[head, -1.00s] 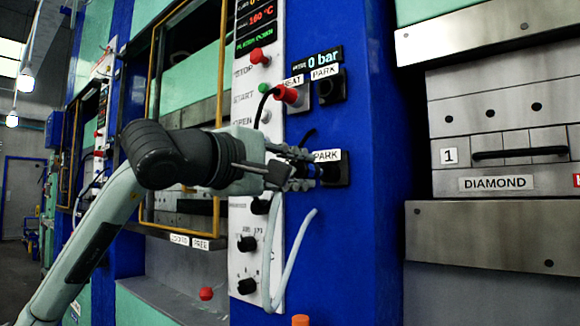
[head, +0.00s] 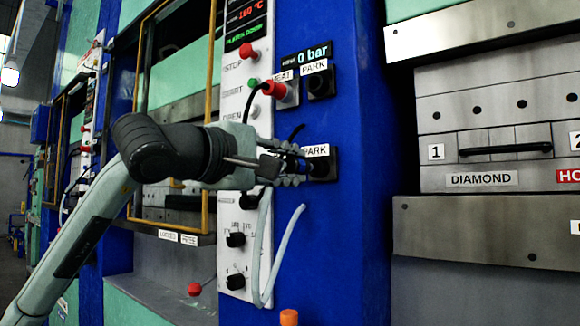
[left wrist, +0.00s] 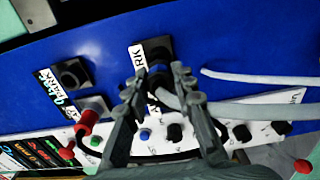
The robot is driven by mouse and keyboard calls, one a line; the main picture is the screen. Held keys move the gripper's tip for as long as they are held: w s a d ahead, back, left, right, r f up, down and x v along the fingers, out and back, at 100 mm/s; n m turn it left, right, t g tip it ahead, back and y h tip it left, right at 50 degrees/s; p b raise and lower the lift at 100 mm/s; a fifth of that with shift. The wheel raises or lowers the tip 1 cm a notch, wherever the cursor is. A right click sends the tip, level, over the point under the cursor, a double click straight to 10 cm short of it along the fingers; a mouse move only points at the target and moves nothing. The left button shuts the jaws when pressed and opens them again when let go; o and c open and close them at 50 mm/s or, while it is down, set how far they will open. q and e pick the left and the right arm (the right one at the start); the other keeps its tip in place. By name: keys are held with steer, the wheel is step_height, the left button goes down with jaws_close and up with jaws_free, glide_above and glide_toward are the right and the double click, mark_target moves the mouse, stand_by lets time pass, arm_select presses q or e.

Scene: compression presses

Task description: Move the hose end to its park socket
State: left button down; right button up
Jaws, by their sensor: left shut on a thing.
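My left gripper (head: 298,166) is shut on the hose end at the lower PARK socket (head: 324,168) on the blue press column. In the left wrist view my left gripper's fingers (left wrist: 158,85) close on the dark hose end (left wrist: 160,80), right at the mouth of the black PARK socket (left wrist: 157,48). The fingers hide most of the hose end, so I cannot tell how deep it sits. A grey hose (head: 262,255) hangs in a loop below the gripper; it also shows in the left wrist view (left wrist: 250,108). My right gripper is not in view.
Above are an upper PARK socket (head: 320,83) and a socket with a red connector (head: 274,89) on a black cable. The white control panel (head: 233,105) with buttons and knobs stands just left. The metal press plates (head: 490,230) are at the right.

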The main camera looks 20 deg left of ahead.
mark_target(292, 166)
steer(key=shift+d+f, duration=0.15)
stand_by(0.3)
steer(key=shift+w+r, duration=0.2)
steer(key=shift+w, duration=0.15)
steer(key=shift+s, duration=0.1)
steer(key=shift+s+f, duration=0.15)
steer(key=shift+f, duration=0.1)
arm_select(q)
steer(key=shift+x, duration=1.65)
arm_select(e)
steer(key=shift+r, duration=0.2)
arm_select(q)
steer(key=c, duration=1.2)
jaws_free()
